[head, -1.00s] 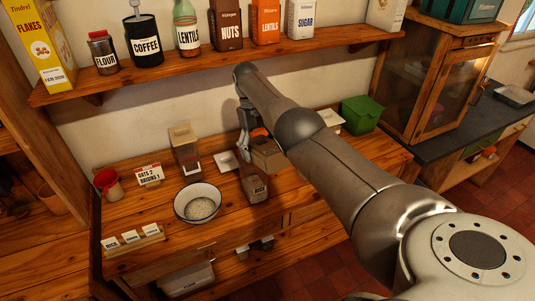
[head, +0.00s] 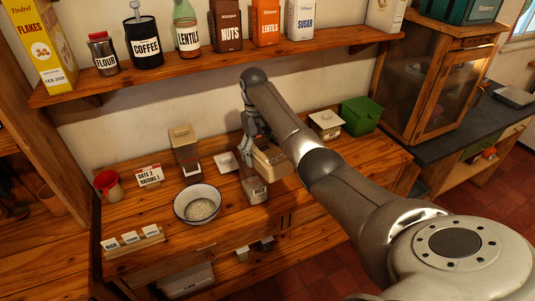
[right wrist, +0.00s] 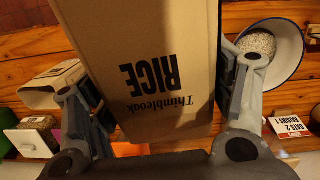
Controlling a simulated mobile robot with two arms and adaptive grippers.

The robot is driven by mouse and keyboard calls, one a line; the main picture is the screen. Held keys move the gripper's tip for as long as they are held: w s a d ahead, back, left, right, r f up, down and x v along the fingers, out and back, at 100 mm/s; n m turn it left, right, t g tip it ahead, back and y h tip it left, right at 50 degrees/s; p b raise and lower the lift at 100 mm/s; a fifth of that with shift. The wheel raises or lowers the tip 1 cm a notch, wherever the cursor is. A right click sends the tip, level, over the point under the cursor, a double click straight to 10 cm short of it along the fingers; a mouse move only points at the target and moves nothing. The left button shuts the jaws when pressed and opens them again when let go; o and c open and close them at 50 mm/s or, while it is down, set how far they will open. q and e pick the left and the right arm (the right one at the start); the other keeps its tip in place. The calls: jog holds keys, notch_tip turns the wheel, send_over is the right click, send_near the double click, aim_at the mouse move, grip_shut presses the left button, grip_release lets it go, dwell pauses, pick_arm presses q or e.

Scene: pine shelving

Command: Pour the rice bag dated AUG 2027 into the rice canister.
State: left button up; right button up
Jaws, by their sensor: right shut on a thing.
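My right gripper (right wrist: 165,105) is shut on a tan rice package (right wrist: 155,60) printed "Thimbleoak RICE", which reads upside down in the right wrist view. No date shows on its visible face. In the head view the gripper (head: 254,128) holds the tan package (head: 272,160) above the counter, just right of and partly over the clear rice canister (head: 255,190). The canister stands upright with a label at its front; its mouth is partly hidden by the gripper and package. A pale square lid (head: 226,162) lies left of it. My left gripper is not in view.
A white bowl of grain (head: 198,205) stands left of the canister. Another lidded jar (head: 325,123) and a green box (head: 361,115) are at right. A shelf (head: 200,63) runs above.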

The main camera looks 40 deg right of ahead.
jog(key=shift+f, duration=0.15)
jog(key=shift+f+t, duration=0.1)
jog(key=shift+t, duration=0.2)
jog(key=shift+s+f+t+h, duration=0.15)
jog(key=shift+s+f+t, duration=0.15)
jog(key=shift+t, duration=0.5)
jog(key=shift+s+f+t+h, duration=0.15)
jog(key=shift+f+t, duration=0.1)
jog(key=shift+t, duration=0.55)
jog(key=shift+a+f, duration=0.1)
jog(key=shift+f, duration=0.05)
jog(key=shift+s+t, duration=0.1)
jog(key=shift+t, duration=0.5)
